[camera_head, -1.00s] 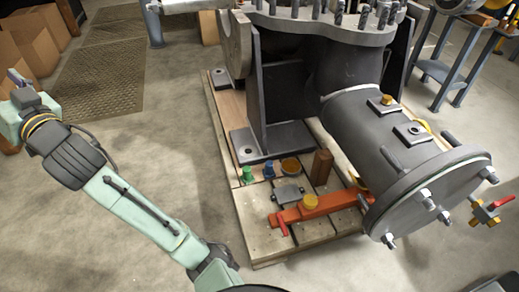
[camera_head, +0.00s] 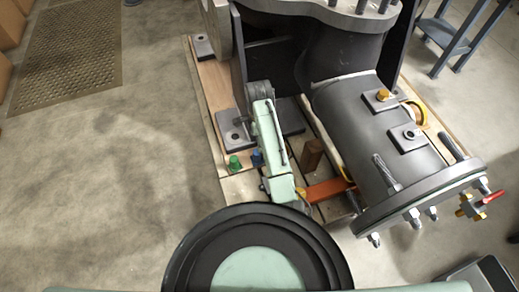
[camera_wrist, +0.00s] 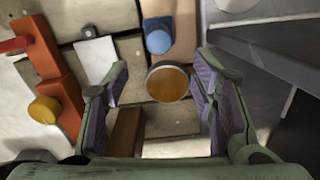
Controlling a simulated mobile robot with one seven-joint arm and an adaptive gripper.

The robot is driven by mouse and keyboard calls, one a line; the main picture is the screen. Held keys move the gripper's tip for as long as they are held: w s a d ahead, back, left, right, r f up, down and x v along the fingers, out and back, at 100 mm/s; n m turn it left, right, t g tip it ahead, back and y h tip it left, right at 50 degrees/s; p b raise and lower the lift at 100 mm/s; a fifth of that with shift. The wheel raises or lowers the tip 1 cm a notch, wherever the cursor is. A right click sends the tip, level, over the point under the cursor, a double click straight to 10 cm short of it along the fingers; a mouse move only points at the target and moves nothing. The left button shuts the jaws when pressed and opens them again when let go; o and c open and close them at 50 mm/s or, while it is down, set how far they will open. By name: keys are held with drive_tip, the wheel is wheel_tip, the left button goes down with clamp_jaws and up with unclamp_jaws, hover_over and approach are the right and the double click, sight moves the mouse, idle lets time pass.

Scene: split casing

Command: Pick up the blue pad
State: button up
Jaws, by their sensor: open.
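The blue pad, a small rounded blue piece, shows on the wooden pallet just left of my arm in the head view (camera_head: 256,158). In the wrist view the blue pad (camera_wrist: 158,40) lies beyond the fingertips, near the top middle. My gripper (camera_wrist: 163,72) is open and empty above the pallet. A round amber-topped piece (camera_wrist: 167,82) shows between its fingers, below the blue pad in the picture. I cannot tell the height above it. In the head view my arm hides the gripper.
A green piece (camera_head: 234,162) stands beside the blue pad. A brown block (camera_head: 312,153), an orange bar (camera_head: 325,190) and a pale grey plate (camera_wrist: 97,60) are close by. The large grey casing (camera_head: 375,130) rises to the right.

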sight(257, 152)
drive_tip(key=f, duration=0.3)
drive_tip(key=f+b, duration=0.1)
drive_tip(key=f, duration=0.6)
drive_tip(key=shift+s+a+b, duration=0.2)
drive_tip(key=shift+a+b, duration=0.15)
drive_tip(key=shift+c, duration=0.3)
clamp_jaws()
